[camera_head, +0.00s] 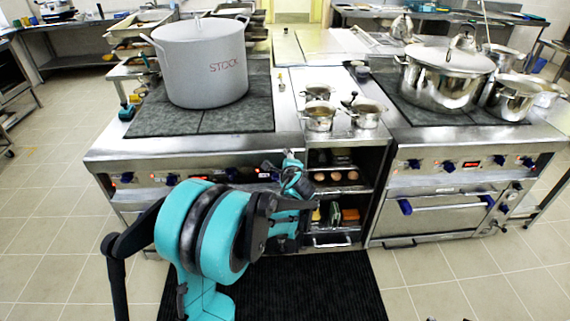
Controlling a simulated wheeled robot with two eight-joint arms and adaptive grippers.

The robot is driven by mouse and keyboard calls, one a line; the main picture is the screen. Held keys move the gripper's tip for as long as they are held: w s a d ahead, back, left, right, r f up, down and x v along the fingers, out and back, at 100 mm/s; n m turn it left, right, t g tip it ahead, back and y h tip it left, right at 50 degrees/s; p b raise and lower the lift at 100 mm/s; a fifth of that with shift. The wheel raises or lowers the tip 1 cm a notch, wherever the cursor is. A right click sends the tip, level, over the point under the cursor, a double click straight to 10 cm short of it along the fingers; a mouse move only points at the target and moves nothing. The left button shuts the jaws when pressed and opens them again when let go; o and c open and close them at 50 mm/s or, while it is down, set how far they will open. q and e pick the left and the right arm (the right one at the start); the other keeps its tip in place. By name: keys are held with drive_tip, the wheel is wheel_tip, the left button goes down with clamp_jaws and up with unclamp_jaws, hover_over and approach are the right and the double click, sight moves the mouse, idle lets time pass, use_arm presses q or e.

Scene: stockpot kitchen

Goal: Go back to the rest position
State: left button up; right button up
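My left arm reaches in from the bottom, with a large teal joint in front of the left stove. Its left gripper (290,166) is in front of the stove's front panel, near the middle shelves. It is small and partly hidden by the arm's own links, so I cannot tell whether it is open or shut. I see nothing held in it. A few dark tips at the bottom edge, right of centre, may belong to my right gripper; too little shows to tell its state. A large grey stockpot (203,70) marked "STOCK" stands lidded on the left cooktop (150,119), apart from my gripper.
A steel pot (440,88) with a lid and smaller pots (511,98) stand on the right stove. Small saucepans (319,118) stand on the counter between the stoves. Open shelves (335,172) below hold jars. A black mat (340,290) lies on the floor; tiles left and right are clear.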

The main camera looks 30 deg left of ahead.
use_arm(q)
drive_tip(key=s+d+n+g+h, duration=0.1)
drive_tip(key=s+d+n, duration=0.3)
drive_tip(key=s, duration=0.6)
drive_tip(key=s+d+n+g+h, duration=0.1)
drive_tip(key=s+d+n+h, duration=0.3)
drive_tip(key=s+d, duration=0.4)
drive_tip(key=s+d+n+g+h, duration=0.1)
drive_tip(key=s+d+n, duration=0.4)
drive_tip(key=s, duration=0.9)
drive_tip(key=shift+d+f+n+g+h, duration=0.3)
drive_tip(key=shift+d+h, duration=0.35)
drive_tip(key=shift+h, duration=0.15)
